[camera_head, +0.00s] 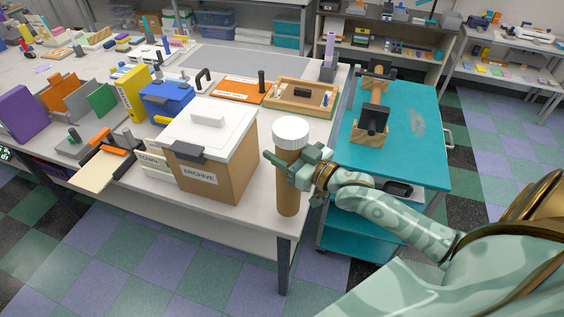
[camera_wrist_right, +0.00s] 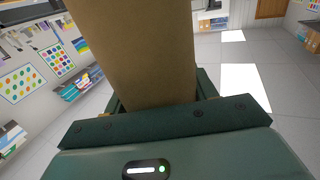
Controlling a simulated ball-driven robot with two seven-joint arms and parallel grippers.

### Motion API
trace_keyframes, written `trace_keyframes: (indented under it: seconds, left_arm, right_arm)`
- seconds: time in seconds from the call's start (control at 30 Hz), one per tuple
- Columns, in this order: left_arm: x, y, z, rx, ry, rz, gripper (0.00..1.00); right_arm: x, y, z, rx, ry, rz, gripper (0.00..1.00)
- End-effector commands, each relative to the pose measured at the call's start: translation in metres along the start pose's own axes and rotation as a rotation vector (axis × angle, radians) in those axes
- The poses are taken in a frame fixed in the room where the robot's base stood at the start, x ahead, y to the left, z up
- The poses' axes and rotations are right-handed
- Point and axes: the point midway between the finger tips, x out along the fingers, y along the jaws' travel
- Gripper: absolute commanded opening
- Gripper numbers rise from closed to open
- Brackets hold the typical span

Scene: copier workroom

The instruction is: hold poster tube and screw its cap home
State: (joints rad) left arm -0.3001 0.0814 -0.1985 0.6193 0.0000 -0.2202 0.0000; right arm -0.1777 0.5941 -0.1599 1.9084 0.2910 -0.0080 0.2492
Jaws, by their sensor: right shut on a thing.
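The poster tube (camera_head: 288,190) is a brown cardboard cylinder standing upright at the front right corner of the white table. Its white cap (camera_head: 291,133) sits on the top end; whether it is fully seated I cannot tell. My right gripper (camera_head: 291,168) is shut on the tube just below the cap, coming in from the right. In the right wrist view the brown tube (camera_wrist_right: 133,50) rises between the fingers of my right gripper (camera_wrist_right: 160,105), and the cap is out of that view. My left gripper does not show.
An archive box (camera_head: 215,183) with a white lid stands left of the tube. Floor is clear in front.

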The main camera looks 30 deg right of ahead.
Motion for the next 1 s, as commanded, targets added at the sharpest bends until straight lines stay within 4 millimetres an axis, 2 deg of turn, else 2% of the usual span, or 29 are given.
trace_keyframes:
  seconds: [0.1,0.43,0.73,1.0]
  left_arm:
    - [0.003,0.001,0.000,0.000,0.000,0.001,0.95]
    - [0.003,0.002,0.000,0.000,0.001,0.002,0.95]
    - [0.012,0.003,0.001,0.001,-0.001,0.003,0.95]
    - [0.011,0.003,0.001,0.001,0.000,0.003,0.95]
  right_arm:
    - [0.006,0.003,0.007,-0.001,0.003,-0.001,0.00]
    - [0.007,0.004,0.008,0.000,0.003,-0.001,0.00]
    - [0.011,0.006,0.043,0.001,0.002,0.000,0.00]
    - [0.011,0.006,0.044,-0.001,0.003,-0.001,0.00]
